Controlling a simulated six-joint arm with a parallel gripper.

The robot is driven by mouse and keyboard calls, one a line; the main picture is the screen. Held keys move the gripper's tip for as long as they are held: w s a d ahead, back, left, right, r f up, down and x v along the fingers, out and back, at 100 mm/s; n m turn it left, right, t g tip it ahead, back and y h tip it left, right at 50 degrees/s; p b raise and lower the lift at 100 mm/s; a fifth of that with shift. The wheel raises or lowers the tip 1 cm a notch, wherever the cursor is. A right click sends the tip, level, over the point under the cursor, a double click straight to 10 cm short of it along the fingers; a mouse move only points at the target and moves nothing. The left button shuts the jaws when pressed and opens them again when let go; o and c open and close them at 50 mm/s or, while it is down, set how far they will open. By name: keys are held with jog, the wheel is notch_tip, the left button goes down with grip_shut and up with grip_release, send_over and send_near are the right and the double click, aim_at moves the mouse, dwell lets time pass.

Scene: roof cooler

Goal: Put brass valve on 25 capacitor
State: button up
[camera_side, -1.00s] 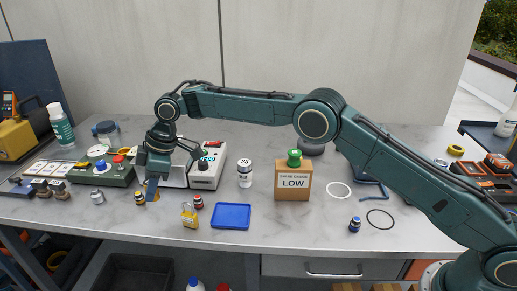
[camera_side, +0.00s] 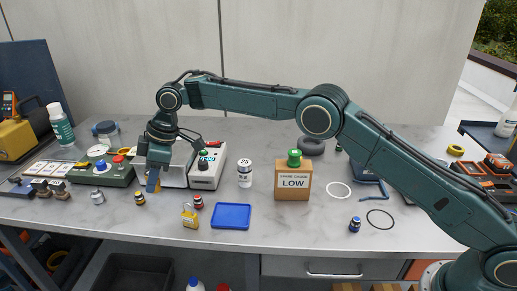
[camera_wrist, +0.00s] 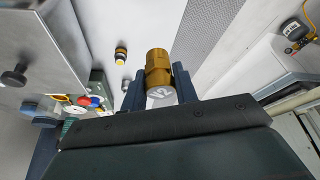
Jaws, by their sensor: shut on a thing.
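My gripper (camera_side: 152,184) is at the left of the bench in the side view, above the bench top. In the wrist view my gripper (camera_wrist: 160,90) is shut on a brass valve (camera_wrist: 157,62) with a round pale end marked V2. In the side view the valve is mostly hidden by the fingers.
A white meter box (camera_side: 207,170) stands between my gripper and the capacitor. A blue tray (camera_side: 231,216), a yellow padlock (camera_side: 189,217) and a small gold-and-black part (camera_side: 139,198) lie in front. A cardboard box marked LOW (camera_side: 293,182) stands right of the capacitor.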

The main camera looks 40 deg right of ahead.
jog(key=w+d+r+m+t+h, duration=0.15)
jog(key=d+r+m, duration=0.45)
jog(key=d+r, duration=0.65)
notch_tip(320, 180, up, 5)
jog(key=m+t+h, duration=0.2)
jog(key=m, duration=0.3)
send_over(245, 162)
jog(key=shift+g, duration=0.35)
notch_tip(245, 162, down, 16)
jog(key=shift+a+r, duration=0.1)
jog(key=shift+r, duration=0.1)
jog(key=shift+f, duration=0.1)
jog(key=shift+f, duration=2)
jog(key=shift+f, duration=0.2)
jog(key=o, duration=1.1)
jog(key=shift+c, duration=0.2)
jog(key=shift+r, duration=0.1)
